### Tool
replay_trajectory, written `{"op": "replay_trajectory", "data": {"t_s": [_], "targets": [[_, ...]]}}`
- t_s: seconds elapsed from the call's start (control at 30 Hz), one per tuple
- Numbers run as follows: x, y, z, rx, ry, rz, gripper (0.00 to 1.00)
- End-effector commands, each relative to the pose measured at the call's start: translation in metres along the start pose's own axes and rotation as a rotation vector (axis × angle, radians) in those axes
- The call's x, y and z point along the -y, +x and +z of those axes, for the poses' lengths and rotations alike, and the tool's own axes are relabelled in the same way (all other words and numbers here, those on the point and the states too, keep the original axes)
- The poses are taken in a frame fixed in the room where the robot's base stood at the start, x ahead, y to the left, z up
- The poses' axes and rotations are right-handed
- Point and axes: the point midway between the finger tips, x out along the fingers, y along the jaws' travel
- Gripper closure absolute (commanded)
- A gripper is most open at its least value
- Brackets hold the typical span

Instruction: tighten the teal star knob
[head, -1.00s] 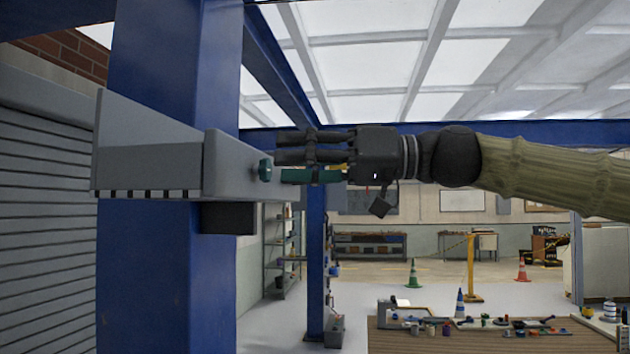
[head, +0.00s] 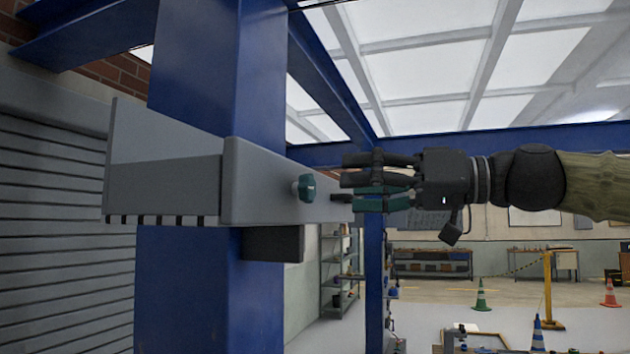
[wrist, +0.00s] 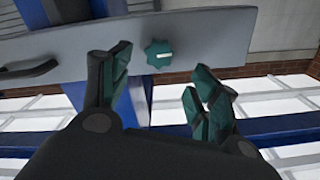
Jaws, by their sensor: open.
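The teal star knob (head: 304,187) sticks out from the right-hand face of a grey metal housing (head: 180,180) fixed on a blue column. In the wrist view the teal star knob (wrist: 159,56) shows face-on with a pale mark across its middle. It lies beyond my fingertips, in the space between them. My gripper (head: 350,188) points left at the housing, to the right of the knob in the head view. In the wrist view my gripper (wrist: 157,78) has its teal-padded fingers spread apart with nothing between them. I see no contact with the knob.
A black handle (wrist: 28,72) is on the same panel as the knob. A dark block (head: 272,243) hangs under the housing. Blue columns and beams stand around. Shelving (head: 340,270), cones and a workbench are farther back.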

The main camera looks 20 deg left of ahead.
Motion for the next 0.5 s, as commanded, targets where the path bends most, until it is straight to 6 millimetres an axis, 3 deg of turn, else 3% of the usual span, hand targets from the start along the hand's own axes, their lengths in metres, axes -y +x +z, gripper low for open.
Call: {"op": "replay_trajectory", "data": {"t_s": [0.3,0.5], "targets": [[0.001,0.049,-0.002,0.001,0.0,0.001,0.38],[0.0,0.069,-0.001,0.001,0.001,0.0,0.38]]}}
